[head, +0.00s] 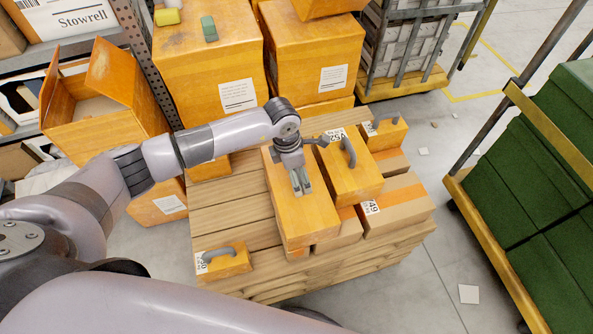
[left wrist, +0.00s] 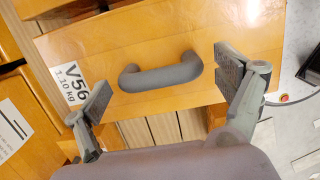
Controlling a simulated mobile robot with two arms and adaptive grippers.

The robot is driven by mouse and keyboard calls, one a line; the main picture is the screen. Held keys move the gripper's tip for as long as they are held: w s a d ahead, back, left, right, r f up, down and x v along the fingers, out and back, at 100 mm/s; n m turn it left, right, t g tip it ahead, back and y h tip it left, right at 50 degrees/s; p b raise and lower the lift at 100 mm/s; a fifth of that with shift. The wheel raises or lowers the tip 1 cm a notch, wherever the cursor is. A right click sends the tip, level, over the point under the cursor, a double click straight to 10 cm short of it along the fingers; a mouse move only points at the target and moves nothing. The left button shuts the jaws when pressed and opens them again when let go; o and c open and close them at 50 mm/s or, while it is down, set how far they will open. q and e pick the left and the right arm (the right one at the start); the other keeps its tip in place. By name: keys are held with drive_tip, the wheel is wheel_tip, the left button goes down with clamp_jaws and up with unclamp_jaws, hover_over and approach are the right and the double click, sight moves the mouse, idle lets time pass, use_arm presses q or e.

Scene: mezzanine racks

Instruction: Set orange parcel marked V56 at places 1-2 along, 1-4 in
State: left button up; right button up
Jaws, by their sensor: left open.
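The orange parcel marked V56 shows in the left wrist view (left wrist: 215,32), with a white label at its left end and a grey arched handle (left wrist: 160,76) on top. In the head view it appears to be the long orange parcel (head: 293,225) on the wooden pallet (head: 232,214). My left gripper (head: 300,184) is over this parcel, and its wrist hides the handle there. In the left wrist view, its open fingers (left wrist: 166,82) stand on either side of the handle, apart from it. My right gripper is not in view.
A V52 parcel (head: 352,190) stands close on the right, a smaller handled parcel (head: 385,134) behind it, and brown cartons (head: 402,206) beside. A small handled parcel (head: 228,264) sits at the front left. Bare slats lie left. A cart with green crates (head: 545,215) stands right.

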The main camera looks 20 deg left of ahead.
sight(290, 183)
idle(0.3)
use_arm(q)
drive_tip(key=shift+r+p, duration=0.3)
wheel_tip(290, 183, up, 12)
drive_tip(key=s+a, duration=0.1)
drive_tip(key=shift+a+b, duration=0.25)
drive_tip(key=shift+b, duration=0.05)
drive_tip(key=shift+a, duration=0.1)
